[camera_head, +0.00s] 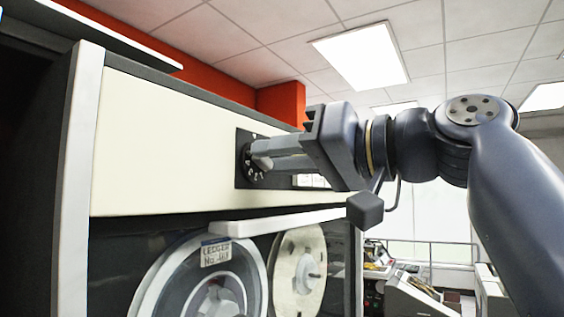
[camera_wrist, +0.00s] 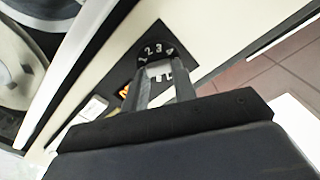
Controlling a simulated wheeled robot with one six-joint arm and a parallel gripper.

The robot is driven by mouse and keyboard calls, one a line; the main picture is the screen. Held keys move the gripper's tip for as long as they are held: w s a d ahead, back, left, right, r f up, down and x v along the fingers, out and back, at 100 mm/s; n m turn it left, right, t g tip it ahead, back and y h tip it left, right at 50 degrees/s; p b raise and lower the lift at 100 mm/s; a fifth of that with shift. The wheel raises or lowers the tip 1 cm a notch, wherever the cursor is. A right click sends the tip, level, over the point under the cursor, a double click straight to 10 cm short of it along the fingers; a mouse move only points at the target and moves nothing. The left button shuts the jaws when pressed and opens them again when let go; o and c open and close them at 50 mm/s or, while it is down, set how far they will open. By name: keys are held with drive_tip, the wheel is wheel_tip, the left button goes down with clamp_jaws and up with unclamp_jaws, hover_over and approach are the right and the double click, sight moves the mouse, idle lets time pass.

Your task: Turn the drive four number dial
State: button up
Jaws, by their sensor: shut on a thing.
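The number dial (camera_head: 252,169) is a dark round dial with white figures on a black plate, set in the cream upper panel of a tape drive cabinet. In the wrist view the dial (camera_wrist: 157,50) shows the figures 1, 2, 3 and 4 along its far rim. My gripper (camera_head: 262,156) reaches in from the right with its fingers at the dial's face. In the wrist view my gripper (camera_wrist: 162,78) has its two fingers on either side of the dial's middle, shut on it. The fingers hide part of the knob, and I cannot tell which figure is set.
Below the panel are two tape reels, the left one (camera_head: 165,285) with a "LEDGER" label (camera_head: 215,252) and a pale one (camera_head: 299,270) to its right. A white ledge (camera_head: 275,222) juts out under the dial. Office machines (camera_head: 415,298) stand at the back right.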

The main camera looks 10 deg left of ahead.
drive_tip(key=shift+f+n, duration=0.1)
drive_tip(key=shift+n, duration=0.8)
drive_tip(key=o, duration=1)
drive_tip(key=shift+b+v, duration=1.05)
drive_tip(key=shift+v, duration=4.35)
